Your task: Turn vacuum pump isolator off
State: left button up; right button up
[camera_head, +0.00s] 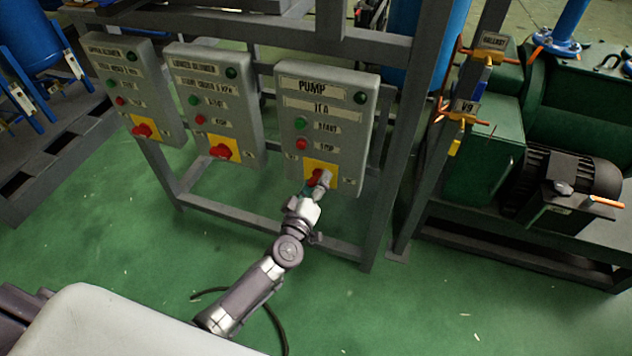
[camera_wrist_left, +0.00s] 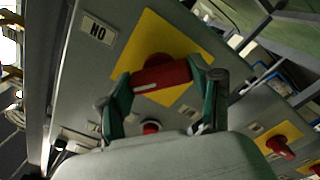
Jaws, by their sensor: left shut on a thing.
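The grey box labelled PUMP (camera_head: 350,140) hangs on a frame, with a green start button and a red stop button. Below them is its red isolator knob (camera_head: 313,176) on a yellow plate (camera_head: 330,166). My left gripper (camera_head: 317,184) is at this knob and partly hides it. In the left wrist view, the red knob (camera_wrist_left: 162,77) lies between the two green-padded fingers of my left gripper (camera_wrist_left: 166,84), which are shut on its ends. The knob's bar is slightly tilted across the yellow plate (camera_wrist_left: 165,32). A label reading NO (camera_wrist_left: 98,30) shows beside the plate. My right gripper is not in view.
Two similar boxes with red isolator knobs, one beside it (camera_head: 219,151) and one further left (camera_head: 141,130), share the grey frame. Right of the frame post are a valve with orange handles (camera_head: 461,116) and a green pump with a dark motor (camera_head: 570,180).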

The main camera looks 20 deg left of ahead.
pick_arm(q)
jog(key=n, duration=0.3)
jog(key=shift+f+n, duration=0.1)
jog(key=shift+n, duration=0.3)
jog(key=shift+n+b, duration=0.4)
jog(key=shift+n, duration=1.8)
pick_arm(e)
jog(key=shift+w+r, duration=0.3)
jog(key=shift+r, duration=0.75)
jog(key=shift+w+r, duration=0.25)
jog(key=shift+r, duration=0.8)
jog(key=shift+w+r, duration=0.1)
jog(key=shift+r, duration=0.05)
pick_arm(q)
jog(key=o, duration=1.1)
jog(key=shift+o, duration=0.2)
